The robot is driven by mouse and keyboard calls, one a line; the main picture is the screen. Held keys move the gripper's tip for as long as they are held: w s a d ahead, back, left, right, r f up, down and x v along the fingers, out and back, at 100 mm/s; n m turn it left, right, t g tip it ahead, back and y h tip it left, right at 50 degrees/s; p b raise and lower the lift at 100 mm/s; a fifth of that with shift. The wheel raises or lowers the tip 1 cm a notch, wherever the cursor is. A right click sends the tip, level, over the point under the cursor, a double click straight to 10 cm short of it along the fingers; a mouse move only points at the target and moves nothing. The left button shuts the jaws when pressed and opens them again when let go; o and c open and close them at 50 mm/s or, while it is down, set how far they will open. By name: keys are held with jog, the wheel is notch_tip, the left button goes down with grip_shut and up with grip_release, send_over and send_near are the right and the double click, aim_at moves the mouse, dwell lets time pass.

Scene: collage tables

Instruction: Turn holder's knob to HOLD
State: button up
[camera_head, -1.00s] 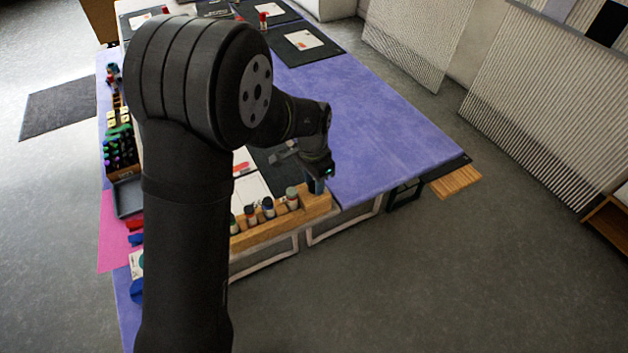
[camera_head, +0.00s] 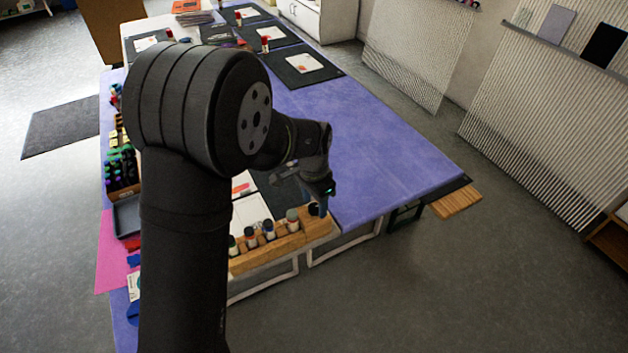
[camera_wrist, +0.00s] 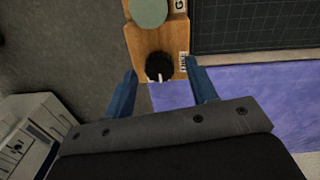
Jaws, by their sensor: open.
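The holder is a long wooden block (camera_head: 268,252) at the table's near edge, with several capped bottles standing in it. In the wrist view its end (camera_wrist: 143,42) shows a round black knob (camera_wrist: 159,66) with a white pointer mark aimed toward my gripper.
A green round cap (camera_wrist: 149,12) stands just beyond the knob. A dark gridded mat (camera_wrist: 255,24) lies to the right. The purple table (camera_head: 375,130) is clear to the right of my arm. A grey tray (camera_head: 127,216) and markers are at the left.

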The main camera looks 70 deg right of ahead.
aim_at(313, 205)
notch_tip(313, 205, up, 17)
jog(key=shift+w+d+f, duration=0.15)
jog(key=shift+w, duration=0.05)
jog(key=shift+f, duration=0.1)
dwell(0.6)
jog(key=f, duration=1.7)
jog(key=shift+s+f, duration=0.2)
jog(key=shift+r, duration=0.1)
